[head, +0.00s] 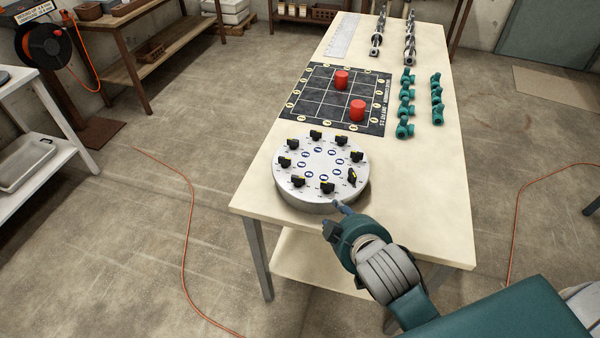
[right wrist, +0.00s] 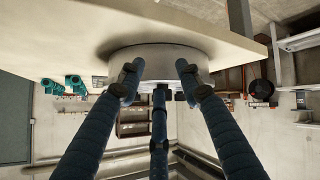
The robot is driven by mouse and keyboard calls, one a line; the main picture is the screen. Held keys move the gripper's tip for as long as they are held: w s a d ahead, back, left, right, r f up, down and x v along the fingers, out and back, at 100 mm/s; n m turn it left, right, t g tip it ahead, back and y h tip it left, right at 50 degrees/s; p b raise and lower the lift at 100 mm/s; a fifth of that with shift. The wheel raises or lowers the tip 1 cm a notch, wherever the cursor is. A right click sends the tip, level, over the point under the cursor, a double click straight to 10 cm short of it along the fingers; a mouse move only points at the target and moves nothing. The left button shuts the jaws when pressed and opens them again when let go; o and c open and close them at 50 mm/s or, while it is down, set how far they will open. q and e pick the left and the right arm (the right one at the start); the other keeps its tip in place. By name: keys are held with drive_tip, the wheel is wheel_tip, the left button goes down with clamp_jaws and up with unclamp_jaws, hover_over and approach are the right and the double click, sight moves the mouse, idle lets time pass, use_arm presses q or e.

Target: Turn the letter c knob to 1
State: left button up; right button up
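The round grey-white dial plate (head: 322,199) lies on the near end of the table, with a ring of several black knobs, such as the near knob (head: 327,187), around blue-marked labels. The letters are too small to read, so I cannot tell which knob is c. My right gripper (head: 338,213) is at the plate's near right edge, close to the knob at its right (head: 352,177). In the right wrist view, its fingers (right wrist: 159,80) are spread with nothing between them, in front of the plate's side (right wrist: 158,55). My left gripper is out of view.
Behind the plate lies a black grid mat (head: 322,108) with two red cylinders (head: 341,79). Teal fittings (head: 405,117) and metal fittings (head: 409,45) stand along the right of the table (head: 425,175). The near right tabletop is bare.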

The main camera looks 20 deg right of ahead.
drive_tip(key=w+a+r+n+t+y, duration=0.2)
drive_tip(key=w+a+r+n+t, duration=0.15)
drive_tip(key=r, duration=0.45)
drive_tip(key=w+a+r+n+t+y, duration=0.1)
drive_tip(key=w+a+r+n+t, duration=0.15)
drive_tip(key=w+r, duration=0.45)
drive_tip(key=w+a+r+n+t+y, duration=0.2)
drive_tip(key=r+n+t, duration=0.2)
drive_tip(key=r, duration=0.6)
drive_tip(key=s+a+r+n+g+y, duration=0.2)
drive_tip(key=a+r+n+g+y, duration=0.2)
drive_tip(key=a+n+y, duration=0.55)
drive_tip(key=s+a+r+n+g+y, duration=0.35)
drive_tip(key=a+n+g+y, duration=0.2)
drive_tip(key=n, duration=0.65)
drive_tip(key=n+g+h, duration=0.9)
drive_tip(key=n+h, duration=0.3)
drive_tip(key=h, duration=0.3)
approach(298, 178)
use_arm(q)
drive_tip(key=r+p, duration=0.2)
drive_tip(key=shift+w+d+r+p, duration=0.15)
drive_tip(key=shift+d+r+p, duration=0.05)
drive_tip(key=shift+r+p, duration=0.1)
use_arm(e)
drive_tip(key=shift+m+t, duration=0.25)
drive_tip(key=x, duration=0.8)
drive_tip(key=shift+s+a+f, duration=0.1)
drive_tip(key=shift+a+f, duration=0.05)
drive_tip(key=shift+f, duration=0.25)
